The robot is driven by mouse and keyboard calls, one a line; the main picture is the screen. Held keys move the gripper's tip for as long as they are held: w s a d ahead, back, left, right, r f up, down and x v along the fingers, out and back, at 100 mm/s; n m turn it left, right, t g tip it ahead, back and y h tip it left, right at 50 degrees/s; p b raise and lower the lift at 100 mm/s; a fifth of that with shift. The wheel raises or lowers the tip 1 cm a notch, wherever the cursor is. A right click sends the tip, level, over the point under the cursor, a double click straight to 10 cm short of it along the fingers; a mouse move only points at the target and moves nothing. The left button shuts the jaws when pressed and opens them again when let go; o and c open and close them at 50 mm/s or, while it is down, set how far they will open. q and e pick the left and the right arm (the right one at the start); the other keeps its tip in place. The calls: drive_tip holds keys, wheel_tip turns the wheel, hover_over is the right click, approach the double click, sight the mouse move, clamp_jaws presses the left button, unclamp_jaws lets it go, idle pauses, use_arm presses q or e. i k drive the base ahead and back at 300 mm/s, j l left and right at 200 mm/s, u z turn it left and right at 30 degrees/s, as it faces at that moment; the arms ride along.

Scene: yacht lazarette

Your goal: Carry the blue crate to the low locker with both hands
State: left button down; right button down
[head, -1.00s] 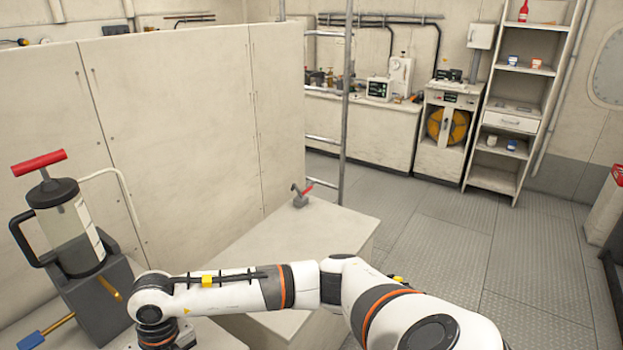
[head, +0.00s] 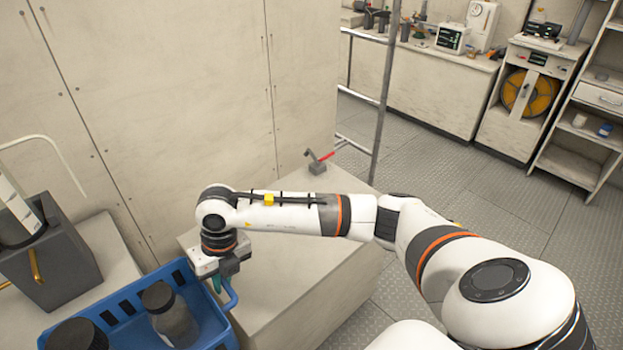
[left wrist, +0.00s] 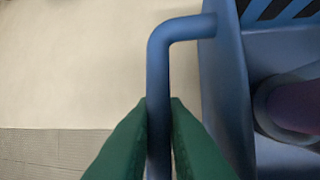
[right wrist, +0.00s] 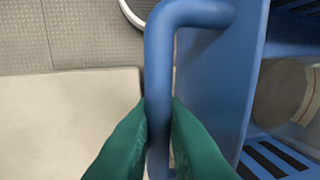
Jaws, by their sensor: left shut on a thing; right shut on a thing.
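The blue crate (head: 112,302) is at the lower left of the head view, its near part cut off by the frame. Dark-lidded jars (head: 172,318) stand in it. My right gripper (head: 222,280) is shut on the crate's right end handle; its green fingers (right wrist: 158,125) pinch the blue bar in the right wrist view. My left gripper (left wrist: 158,125) is shut on the other blue handle in the left wrist view and is outside the head view. A low pale locker-like box (head: 285,285) stands just right of the crate. I cannot tell whether the crate is lifted.
A grey device (head: 55,265) stands on a pale top at left. A small red-handled fitting (head: 318,163) sits at the low box's far end. A tall pale partition (head: 170,110) rises behind; a metal post (head: 387,90) stands beyond. Open floor (head: 440,180) lies right.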

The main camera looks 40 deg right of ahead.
sight(291, 240)
drive_tip(key=i+l, duration=0.1)
drive_tip(key=l, duration=1.5)
drive_tip(key=i+l, duration=0.15)
drive_tip(key=l, duration=0.15)
drive_tip(key=i+l, duration=0.15)
drive_tip(key=l, duration=0.15)
drive_tip(key=i+l+u, duration=0.1)
drive_tip(key=l, duration=0.2)
